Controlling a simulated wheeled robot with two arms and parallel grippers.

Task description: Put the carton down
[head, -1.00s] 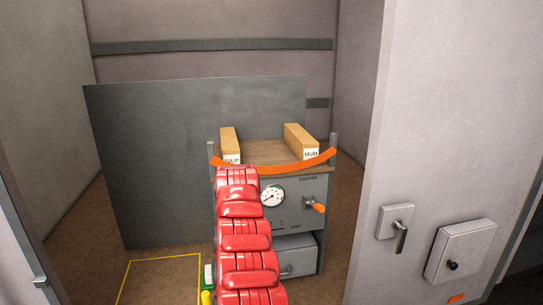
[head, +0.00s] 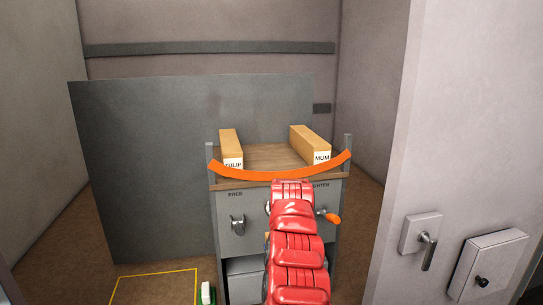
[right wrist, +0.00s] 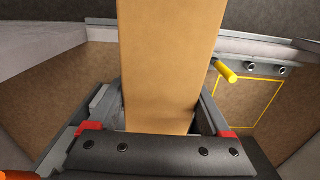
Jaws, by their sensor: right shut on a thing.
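In the right wrist view, my right gripper (right wrist: 159,130) is shut on a long plain tan carton (right wrist: 165,65), which stretches away between its red-tipped jaws. No label shows on this carton, and its far end is cut off. In the head view, the held carton and the right gripper cannot be made out. Two similar tan cartons lie on the wooden top (head: 270,157) of a grey cabinet: one labelled TULIP (head: 230,145) at left, one labelled MUM (head: 309,143) at right. Bare wood lies between them. My left gripper is not in view.
An orange curved band (head: 280,174) spans the cabinet front. The cabinet has a FREE hook (head: 237,224) and an orange-tipped lever (head: 332,218). A yellow outline (head: 155,272) marks clear floor at lower left. A grey panel (head: 150,165) stands behind; a pale wall (head: 440,120) is at right.

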